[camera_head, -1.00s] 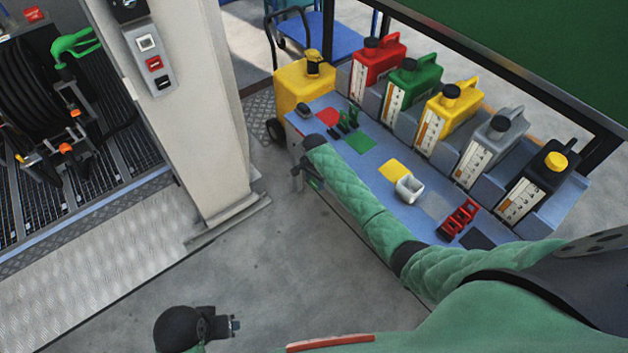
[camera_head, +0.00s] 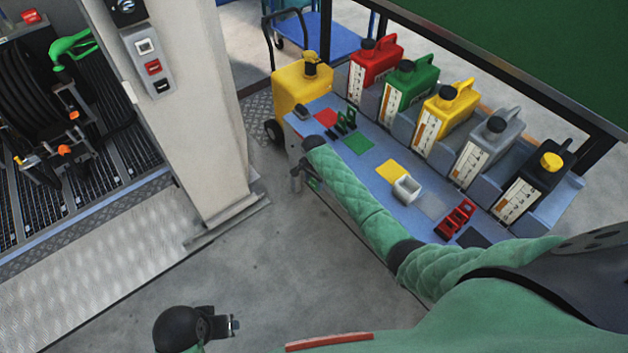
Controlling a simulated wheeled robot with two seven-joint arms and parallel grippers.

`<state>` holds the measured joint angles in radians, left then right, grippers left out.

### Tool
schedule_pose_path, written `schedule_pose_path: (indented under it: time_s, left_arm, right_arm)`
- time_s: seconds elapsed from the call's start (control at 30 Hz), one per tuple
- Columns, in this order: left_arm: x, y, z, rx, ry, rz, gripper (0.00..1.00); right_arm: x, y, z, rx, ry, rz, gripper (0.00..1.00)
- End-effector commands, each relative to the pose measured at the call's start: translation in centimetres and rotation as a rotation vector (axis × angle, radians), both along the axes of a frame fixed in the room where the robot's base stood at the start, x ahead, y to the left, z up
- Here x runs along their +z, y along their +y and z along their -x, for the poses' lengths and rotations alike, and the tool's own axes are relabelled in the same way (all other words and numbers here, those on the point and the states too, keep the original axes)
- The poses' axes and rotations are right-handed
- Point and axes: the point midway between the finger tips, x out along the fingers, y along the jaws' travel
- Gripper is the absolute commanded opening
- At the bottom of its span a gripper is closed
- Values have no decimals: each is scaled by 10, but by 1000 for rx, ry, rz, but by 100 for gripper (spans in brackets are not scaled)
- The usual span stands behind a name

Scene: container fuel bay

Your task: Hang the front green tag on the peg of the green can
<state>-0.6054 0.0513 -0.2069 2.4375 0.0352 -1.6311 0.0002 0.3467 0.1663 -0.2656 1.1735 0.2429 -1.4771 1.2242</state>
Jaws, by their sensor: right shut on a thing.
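The green can (camera_head: 416,76) with a black cap stands second from the left in the row at the back of the bench. Its peg cannot be made out. Green tags (camera_head: 346,122) stand in a small dark holder near the bench's left end. My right gripper (camera_head: 303,181) is low at the bench's left front corner, mostly hidden by my sleeve. It is shut on a small green piece (camera_head: 313,185), which looks like a green tag. My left gripper (camera_head: 235,325) is over the floor at the bottom, away from the bench; its jaws are too small to read.
Red (camera_head: 370,66), yellow (camera_head: 444,115), grey (camera_head: 485,150) and black (camera_head: 535,188) cans share the row. A white cup (camera_head: 406,190) and a red holder (camera_head: 455,218) stand on the bench (camera_head: 330,103). A pillar (camera_head: 200,120) rises to the left.

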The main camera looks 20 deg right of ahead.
Motion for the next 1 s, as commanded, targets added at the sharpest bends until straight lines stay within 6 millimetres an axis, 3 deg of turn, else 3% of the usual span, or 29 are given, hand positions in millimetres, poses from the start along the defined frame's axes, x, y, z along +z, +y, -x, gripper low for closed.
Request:
schedule_pose_path:
  time_s: [1.0]
  left_arm:
    - [6,0,0,0,0,0,54]
  right_arm:
    - [0,-11,-4,0,0,0,21]
